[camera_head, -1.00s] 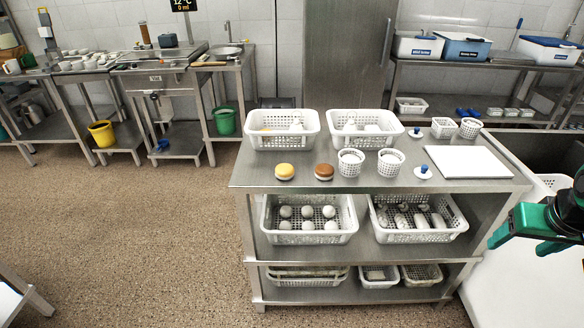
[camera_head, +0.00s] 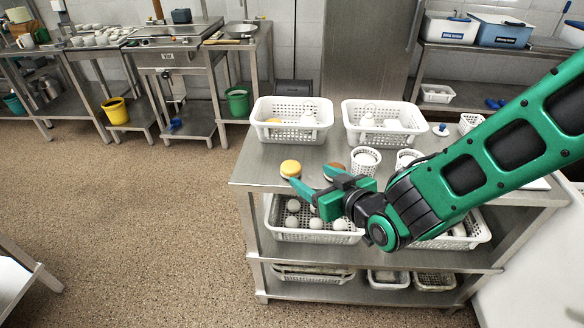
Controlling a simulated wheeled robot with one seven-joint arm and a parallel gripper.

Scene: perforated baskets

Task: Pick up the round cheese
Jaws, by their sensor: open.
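A round yellow piece with a pale lower part (camera_head: 290,168), which looks like the round cheese, sits near the front left of the steel table top (camera_head: 256,172). A similar brown round piece (camera_head: 335,168) is to its right, partly hidden by my gripper. My gripper (camera_head: 309,177) is open and empty, its fingers pointing left toward the yellow piece. One fingertip appears just in front of the yellow piece, the other near the brown one. I cannot tell whether either finger touches anything.
Two white perforated baskets (camera_head: 262,134) (camera_head: 352,136) stand behind, holding white items. Small perforated cups (camera_head: 366,155) stand to the right. A lower-shelf basket (camera_head: 275,234) holds several white round items. My arm covers the table's right side. The table's left front corner is clear.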

